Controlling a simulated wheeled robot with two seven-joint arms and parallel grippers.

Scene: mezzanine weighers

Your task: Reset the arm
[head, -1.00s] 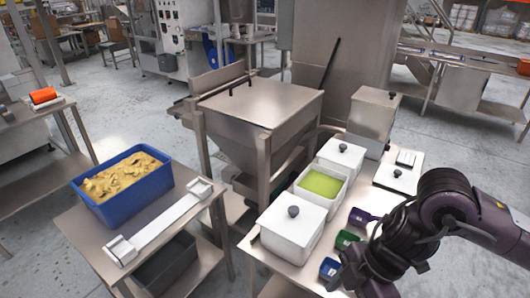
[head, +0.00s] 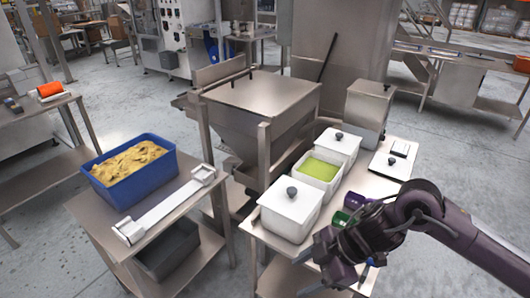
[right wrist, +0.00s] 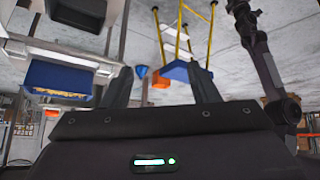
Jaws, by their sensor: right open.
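My right gripper (head: 342,278) hangs in the head view at the near right, in front of the weighing table's near edge. In the right wrist view its two dark fingers (right wrist: 162,84) stand well apart with nothing between them. My right arm (head: 430,210) reaches in from the right edge, bent at the elbow. My left gripper is not seen in the head view. A dark jointed arm (right wrist: 262,60), which may be mine, shows at the right of the wrist view.
The table (head: 375,187) holds white lidded bins (head: 290,213), an open bin of green contents (head: 318,185), a flat scale (head: 390,166) and purple and green scoops (head: 347,221). A blue tub (head: 135,190) stands on the left table. The hopper (head: 265,105) stands between.

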